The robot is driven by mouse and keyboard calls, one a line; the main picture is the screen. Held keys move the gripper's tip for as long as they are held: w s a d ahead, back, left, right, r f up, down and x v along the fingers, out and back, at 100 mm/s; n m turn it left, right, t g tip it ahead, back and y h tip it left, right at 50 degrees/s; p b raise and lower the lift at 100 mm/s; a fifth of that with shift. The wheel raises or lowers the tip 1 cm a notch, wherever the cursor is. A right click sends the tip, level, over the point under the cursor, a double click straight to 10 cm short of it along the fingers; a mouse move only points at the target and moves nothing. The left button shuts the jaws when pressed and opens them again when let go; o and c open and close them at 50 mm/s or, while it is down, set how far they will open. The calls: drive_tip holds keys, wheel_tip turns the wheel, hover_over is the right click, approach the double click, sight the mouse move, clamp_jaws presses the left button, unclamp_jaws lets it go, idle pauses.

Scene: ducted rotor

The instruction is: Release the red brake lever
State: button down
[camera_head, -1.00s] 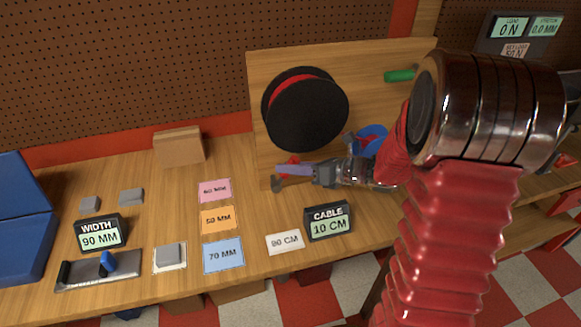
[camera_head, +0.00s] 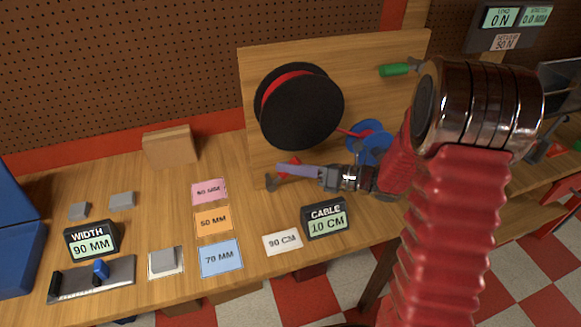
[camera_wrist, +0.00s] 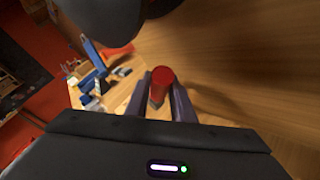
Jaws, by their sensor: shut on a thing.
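The red brake lever (camera_head: 290,161) sits low on the upright wooden board, just below the black drum. In the head view mostly hidden behind my gripper (camera_head: 296,171), only a little red shows. In the wrist view its round red end (camera_wrist: 162,78) stands between the two fingers of my gripper (camera_wrist: 160,97), which is shut on it. The black drum (camera_head: 302,108) with a red band hangs on the board above the gripper. It also shows dark at the top of the wrist view (camera_wrist: 100,15).
A blue spool (camera_head: 371,138) is close to my wrist, partly hidden by my arm. A green-handled tool (camera_head: 395,70) is higher on the board (camera_head: 345,60). The cable display (camera_head: 325,217) and a 90 CM card (camera_head: 282,243) lie in front.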

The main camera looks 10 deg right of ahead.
drive_tip(key=c, duration=1.8)
unclamp_jaws()
drive_tip(key=shift+d, duration=0.1)
drive_tip(key=shift+v, duration=6.85)
drive_tip(key=shift+f, duration=0.1)
drive_tip(key=shift+c, duration=0.7)
